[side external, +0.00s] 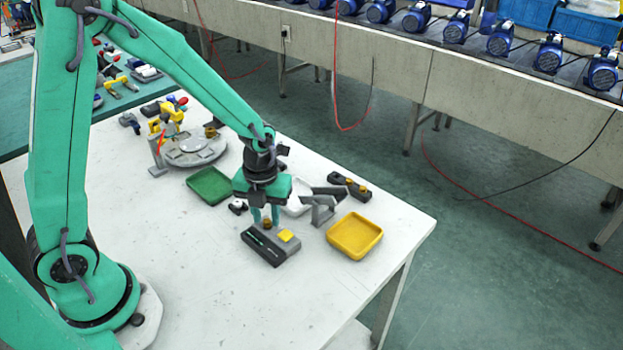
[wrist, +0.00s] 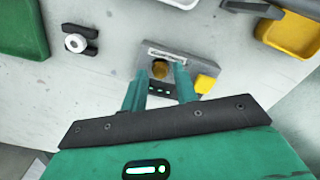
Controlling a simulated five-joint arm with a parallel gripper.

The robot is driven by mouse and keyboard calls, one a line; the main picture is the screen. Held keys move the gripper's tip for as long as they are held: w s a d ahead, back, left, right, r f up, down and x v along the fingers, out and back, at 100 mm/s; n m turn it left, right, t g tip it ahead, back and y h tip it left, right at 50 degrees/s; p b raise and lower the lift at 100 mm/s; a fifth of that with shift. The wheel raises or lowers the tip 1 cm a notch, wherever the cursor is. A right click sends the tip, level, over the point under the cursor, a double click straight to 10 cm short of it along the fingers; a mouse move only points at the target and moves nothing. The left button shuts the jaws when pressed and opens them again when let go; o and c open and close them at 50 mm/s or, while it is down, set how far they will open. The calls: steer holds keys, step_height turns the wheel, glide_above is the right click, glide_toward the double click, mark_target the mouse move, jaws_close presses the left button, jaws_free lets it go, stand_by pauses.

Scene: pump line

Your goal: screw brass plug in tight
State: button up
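The brass plug (wrist: 160,69) sits upright on a dark grey block (side external: 270,245) with a yellow square patch on top. The plug also shows in the side external view (side external: 267,224), just under the fingertips. My gripper (side external: 266,217) points down over the block, its two green fingers on either side of the plug. In the wrist view my gripper (wrist: 160,72) shows a small gap between each fingertip and the plug, so it looks open. The plug's thread and the hole beneath it are hidden.
A green tray (side external: 209,185) lies left of my gripper and a yellow tray (side external: 355,236) lies right. A grey stand (side external: 321,206) and a dark holder with brass pieces (side external: 349,186) are close by on the right. A round turntable (side external: 194,150) stands behind. The front table is clear.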

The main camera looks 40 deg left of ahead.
steer(key=shift+r, duration=0.15)
steer(key=shift+r, duration=2.1)
steer(key=shift+n, duration=0.3)
steer(key=n, duration=0.4)
steer(key=shift+r, duration=0.2)
steer(key=n, duration=0.5)
steer(key=shift+r, duration=0.2)
steer(key=n, duration=0.5)
steer(key=shift+r+n, duration=0.15)
steer(key=shift+n, duration=0.15)
steer(key=n, duration=0.5)
steer(key=shift+r, duration=0.2)
steer(key=n, duration=0.6)
steer(key=shift+r+n, duration=0.25)
steer(key=shift+n, duration=0.05)
steer(key=n, duration=0.7)
steer(key=shift+r, duration=0.25)
